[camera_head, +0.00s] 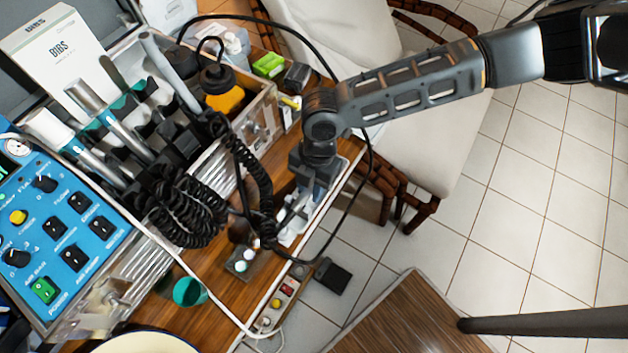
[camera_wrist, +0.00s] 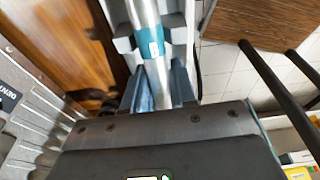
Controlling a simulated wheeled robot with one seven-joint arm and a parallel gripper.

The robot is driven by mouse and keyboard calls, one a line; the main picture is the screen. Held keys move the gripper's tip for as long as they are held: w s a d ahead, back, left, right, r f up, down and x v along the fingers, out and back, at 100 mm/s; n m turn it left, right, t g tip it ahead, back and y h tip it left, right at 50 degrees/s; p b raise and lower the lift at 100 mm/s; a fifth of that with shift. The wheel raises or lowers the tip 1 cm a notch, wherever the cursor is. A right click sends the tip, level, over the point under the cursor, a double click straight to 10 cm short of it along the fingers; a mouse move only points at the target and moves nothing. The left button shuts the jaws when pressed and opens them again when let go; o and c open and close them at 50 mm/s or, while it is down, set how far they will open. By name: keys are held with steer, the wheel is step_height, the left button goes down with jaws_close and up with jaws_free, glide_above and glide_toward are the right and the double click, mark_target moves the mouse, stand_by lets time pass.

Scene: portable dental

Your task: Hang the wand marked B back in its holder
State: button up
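A silver wand with a teal band (camera_wrist: 150,42) lies along a pale grey cradle (camera_wrist: 121,12) in the wrist view. A small white mark sits on the band, but I cannot read its letter. My gripper (camera_wrist: 163,86) straddles the wand, one finger along each side; I cannot tell whether they press on it. In the camera_head view my gripper (camera_head: 308,190) points down at the table's right edge, over the wand and cradle (camera_head: 291,232). The dark holder (camera_head: 150,152) stands left on the dental unit, with several silver, teal-banded wands (camera_head: 108,120) in it.
Coiled black hoses (camera_head: 190,212) hang from the holder toward my gripper. A chair (camera_head: 430,135) stands behind my arm.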

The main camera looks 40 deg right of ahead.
jaws_close()
steer(key=shift+a+p+v, duration=0.1)
steer(key=shift+p+v, duration=0.35)
steer(key=shift+v, duration=0.2)
steer(key=shift+a+p+v, duration=0.15)
steer(key=shift+p+v, duration=0.3)
steer(key=shift+v, duration=0.15)
steer(key=shift+s+a+v, duration=0.1)
steer(key=shift+a+v, duration=0.05)
steer(key=shift+v, duration=0.7)
steer(key=shift+s+a+v, duration=0.1)
steer(key=shift+a+v, duration=0.05)
steer(key=shift+v, duration=0.7)
steer(key=shift+s+a+v, duration=0.1)
steer(key=shift+a+v, duration=0.1)
steer(key=shift+v, duration=0.6)
steer(key=shift+r, duration=0.1)
